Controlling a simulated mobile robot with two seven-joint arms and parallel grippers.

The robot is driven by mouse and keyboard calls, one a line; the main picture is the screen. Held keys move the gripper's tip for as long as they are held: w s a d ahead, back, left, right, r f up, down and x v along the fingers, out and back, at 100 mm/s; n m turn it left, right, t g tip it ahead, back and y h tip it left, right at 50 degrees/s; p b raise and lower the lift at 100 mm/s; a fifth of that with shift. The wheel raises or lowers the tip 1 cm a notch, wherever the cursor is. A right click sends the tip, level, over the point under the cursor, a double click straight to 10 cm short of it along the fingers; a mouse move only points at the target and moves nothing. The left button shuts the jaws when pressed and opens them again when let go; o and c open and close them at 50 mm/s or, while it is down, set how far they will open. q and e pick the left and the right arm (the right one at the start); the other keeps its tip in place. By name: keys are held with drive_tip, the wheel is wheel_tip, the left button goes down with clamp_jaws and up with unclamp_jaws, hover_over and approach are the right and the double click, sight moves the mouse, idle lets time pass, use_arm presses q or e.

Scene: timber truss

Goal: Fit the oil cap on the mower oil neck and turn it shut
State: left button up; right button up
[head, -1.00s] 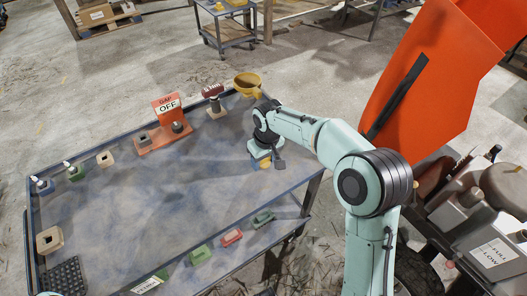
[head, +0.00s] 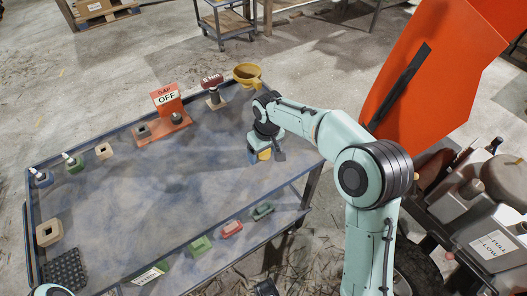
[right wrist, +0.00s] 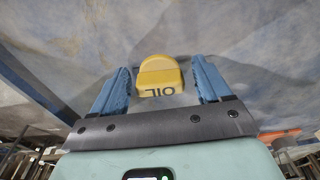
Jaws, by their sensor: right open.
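The yellow oil cap (head: 265,154), marked OIL, is at the right side of the blue-grey cart top (head: 130,215). My right gripper (head: 262,157) points down at it. In the right wrist view the cap (right wrist: 160,77) sits between the two blue fingers of the open gripper (right wrist: 162,82), with a gap on each side. In the head view the gripper partly hides the cap. The orange mower hood (head: 430,75) stands raised at the right. Below it is a grey tank (head: 485,225) marked FULL and LOW. I cannot make out the oil neck for certain. My left gripper is not in view.
The cart's middle is clear.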

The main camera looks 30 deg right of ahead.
sight(265, 159)
wheel_tip(265, 159, up, 13)
drive_tip(key=s+p, duration=0.1)
drive_tip(key=p, duration=0.1)
drive_tip(key=shift+s+a+r, duration=0.15)
drive_tip(key=shift+s+a, duration=0.15)
drive_tip(key=shift+s, duration=0.1)
